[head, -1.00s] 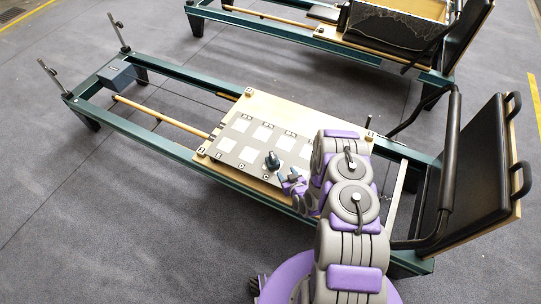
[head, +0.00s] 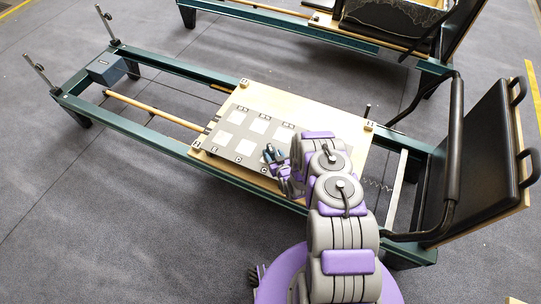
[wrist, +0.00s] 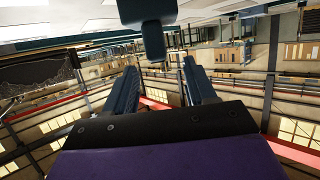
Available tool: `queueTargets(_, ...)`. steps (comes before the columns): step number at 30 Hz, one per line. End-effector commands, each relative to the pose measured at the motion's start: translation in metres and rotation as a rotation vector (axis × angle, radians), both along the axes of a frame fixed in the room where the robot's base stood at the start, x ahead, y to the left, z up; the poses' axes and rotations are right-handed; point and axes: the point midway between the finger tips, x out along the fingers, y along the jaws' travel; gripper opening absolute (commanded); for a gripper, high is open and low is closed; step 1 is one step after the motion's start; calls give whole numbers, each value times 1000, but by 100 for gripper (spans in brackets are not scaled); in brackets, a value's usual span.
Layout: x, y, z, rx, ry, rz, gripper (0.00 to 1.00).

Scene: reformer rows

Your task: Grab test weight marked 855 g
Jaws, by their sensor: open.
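A small dark blue-grey test weight (head: 268,152) with a knob stands on the grey grid panel (head: 212,147), near its front right part. In the upside-down wrist view the dark weight (wrist: 150,10) shows at the top, with its narrower knob pointing down the picture. I cannot read any mass marking on it. My gripper (head: 277,160) is right beside the weight in the head view. In the wrist view my gripper (wrist: 158,72) has its two fingers wide apart and nothing between them. The knob lies ahead of the fingertips, roughly centred between them. My arm partly hides the panel's right side.
The panel, with white squares and small letter tags, lies on a pale wooden board (head: 300,103) across a green reformer frame (head: 150,127). A black upright pad (head: 480,150) with bars stands at right. Another reformer (head: 300,28) is behind. Grey floor is open at left.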

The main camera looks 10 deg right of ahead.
Motion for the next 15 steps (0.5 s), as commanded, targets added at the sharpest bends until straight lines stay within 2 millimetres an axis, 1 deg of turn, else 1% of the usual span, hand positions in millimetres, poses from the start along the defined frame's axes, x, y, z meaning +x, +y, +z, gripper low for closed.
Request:
queueTargets(1,6,1,-2,0,-5,0,55)
queueTargets(3,10,2,-2,0,-5,0,55)
queueTargets(8,14,2,-5,-1,-2,0,55)
queueTargets(10,19,3,-8,-1,-1,0,55)
queueTargets(15,42,4,-17,0,-6,1,55)
